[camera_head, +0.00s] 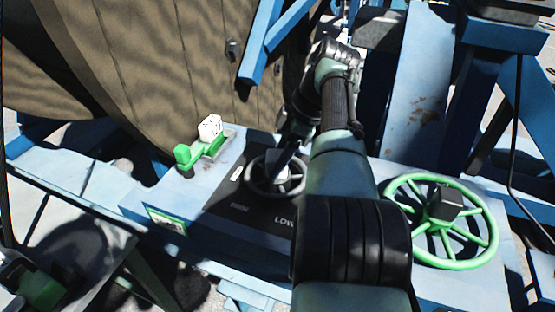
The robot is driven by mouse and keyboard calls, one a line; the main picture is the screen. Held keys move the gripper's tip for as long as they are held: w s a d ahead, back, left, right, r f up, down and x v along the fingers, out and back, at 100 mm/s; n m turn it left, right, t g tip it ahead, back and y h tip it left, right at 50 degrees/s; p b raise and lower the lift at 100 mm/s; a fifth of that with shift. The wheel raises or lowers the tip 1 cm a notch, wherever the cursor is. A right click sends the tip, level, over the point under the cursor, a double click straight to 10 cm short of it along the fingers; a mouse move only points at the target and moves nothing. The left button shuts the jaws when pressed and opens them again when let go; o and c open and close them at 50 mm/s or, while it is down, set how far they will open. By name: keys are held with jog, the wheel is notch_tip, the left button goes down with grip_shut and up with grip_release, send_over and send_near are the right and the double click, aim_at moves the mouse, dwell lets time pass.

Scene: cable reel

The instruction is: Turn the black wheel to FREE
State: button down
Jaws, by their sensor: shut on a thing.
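The black wheel (254,186) sits on a dark plate (224,204) on top of the blue console, left of my arm. My arm reaches over the console, and my gripper (281,173) is down at the wheel, shut on it. The fingertips are small and dark in this view, so the exact place of the grip on the wheel is hard to see. My forearm hides the right edge of the dark plate. I cannot read a FREE mark.
A green handwheel (492,236) with a dark hub block stands to the right of my arm. A green lever (187,157) with a white block (210,127) is at the console's left. A large brown reel (130,70) rises behind, with blue frame beams around it.

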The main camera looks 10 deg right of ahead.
jog(key=shift+r, duration=0.15)
dwell(0.3)
jog(key=shift+c, duration=1.2)
grip_release()
